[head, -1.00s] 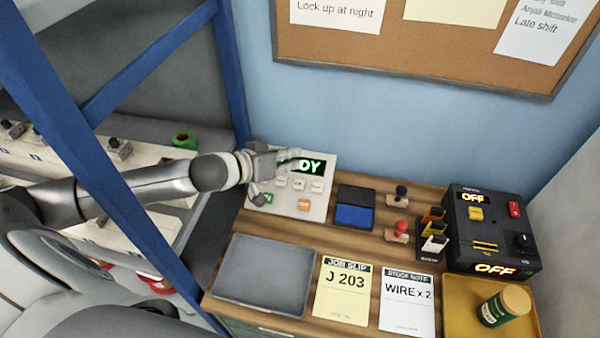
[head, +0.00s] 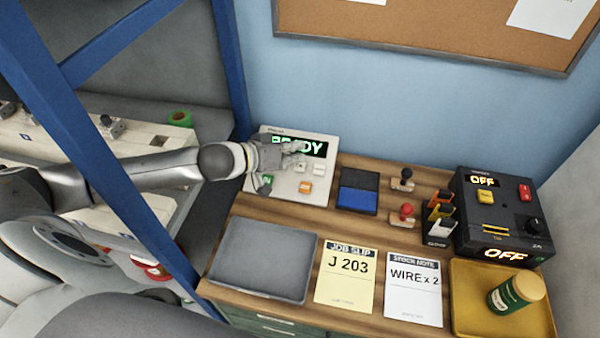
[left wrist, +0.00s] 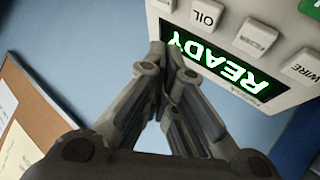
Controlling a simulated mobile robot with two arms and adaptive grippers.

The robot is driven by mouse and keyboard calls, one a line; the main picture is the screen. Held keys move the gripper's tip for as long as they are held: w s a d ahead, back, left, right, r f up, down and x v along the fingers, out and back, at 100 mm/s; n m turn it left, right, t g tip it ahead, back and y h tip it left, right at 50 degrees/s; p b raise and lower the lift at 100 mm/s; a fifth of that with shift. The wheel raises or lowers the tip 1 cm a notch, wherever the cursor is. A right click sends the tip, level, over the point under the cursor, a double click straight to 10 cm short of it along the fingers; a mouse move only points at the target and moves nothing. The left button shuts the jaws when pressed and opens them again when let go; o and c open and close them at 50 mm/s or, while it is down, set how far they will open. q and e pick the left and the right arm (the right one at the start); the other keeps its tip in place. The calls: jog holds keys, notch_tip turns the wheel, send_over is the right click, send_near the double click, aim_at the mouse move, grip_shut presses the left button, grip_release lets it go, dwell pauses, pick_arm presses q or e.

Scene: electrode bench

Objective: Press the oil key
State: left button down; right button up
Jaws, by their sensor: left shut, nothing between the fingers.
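A light grey key panel (head: 322,191) stands at the back left of the bench, with a lit display (head: 318,148) reading READY. In the left wrist view, the white oil key (left wrist: 207,13) is at the top, beside the display. By its place there, it is the rightmost white key (head: 319,169) in the head view, where its label is too small to read. My left gripper (head: 302,150) is shut and empty. Its fingers are over the display, covering part of it, just behind the white keys. In the left wrist view the fingertips (left wrist: 162,50) are left of and below the oil key, apart from it.
Other keys lie close by: a white wire key (left wrist: 306,68), an orange key (head: 305,187) and a green key (head: 266,180). A blue-black pad (head: 357,192) and stamps stand right of the panel. A grey tray (head: 262,260) lies in front. A blue post (head: 230,70) stands left.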

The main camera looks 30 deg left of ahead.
aim_at(297, 167)
pick_arm(q)
jog(key=shift+w+a+f+b, duration=0.15)
jog(key=shift+w+f, duration=0.2)
jog(key=shift+f, duration=0.4)
jog(key=shift+w+a+f+b, duration=0.15)
jog(key=shift+w+f, duration=0.15)
jog(key=shift+f, duration=0.4)
jog(key=shift+d, duration=0.1)
pick_arm(e)
jog(key=shift+f, duration=0.75)
pick_arm(q)
jog(key=shift+f, duration=0.2)
jog(key=shift+w+f, duration=0.15)
jog(key=shift+f, duration=0.1)
jog(key=shift+w+f, duration=0.1)
jog(key=shift+f, duration=0.3)
dwell(0.3)
jog(key=shift+s+r+p, duration=0.3)
jog(key=shift+r+p, duration=0.5)
jog(key=shift+p, duration=0.1)
pick_arm(e)
jog(key=shift+r, duration=0.9)
